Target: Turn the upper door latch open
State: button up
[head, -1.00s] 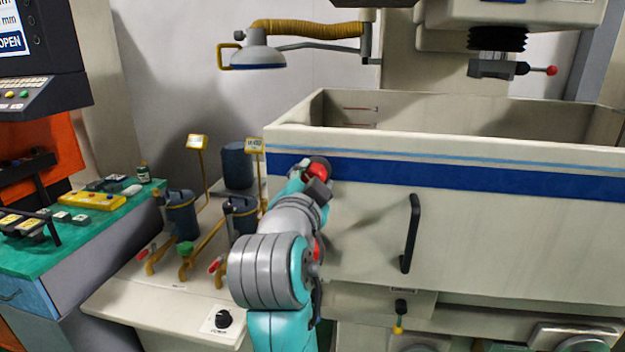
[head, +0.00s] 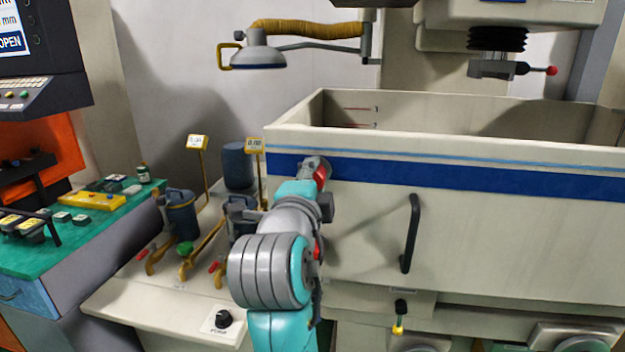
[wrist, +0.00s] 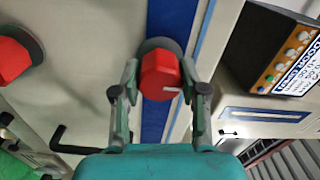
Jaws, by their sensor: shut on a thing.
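The upper door latch (wrist: 160,76) is a red knob on a dark round base, set on the blue stripe of the cream tank door (head: 480,235). My gripper (wrist: 162,92) has its two fingers on either side of the red knob in the wrist view, shut on it. A short pale mark shows on the knob's face. In the head view my wrist and gripper (head: 318,168) cover most of the latch at the door's upper left. A second red latch (wrist: 12,58) shows at the left of the wrist view, clear of my fingers.
A black door handle (head: 411,233) stands to the right of my arm. Gauges on yellow posts (head: 197,142), blue canisters (head: 180,213) and yellow levers stand on the left. A lamp (head: 257,57) hangs above. The door front right of the handle is clear.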

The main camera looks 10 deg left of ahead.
dwell(0.5)
jog(key=o, duration=1.1)
jog(key=shift+o, duration=0.2)
jog(key=s, duration=1.2)
jog(key=shift+a, duration=0.2)
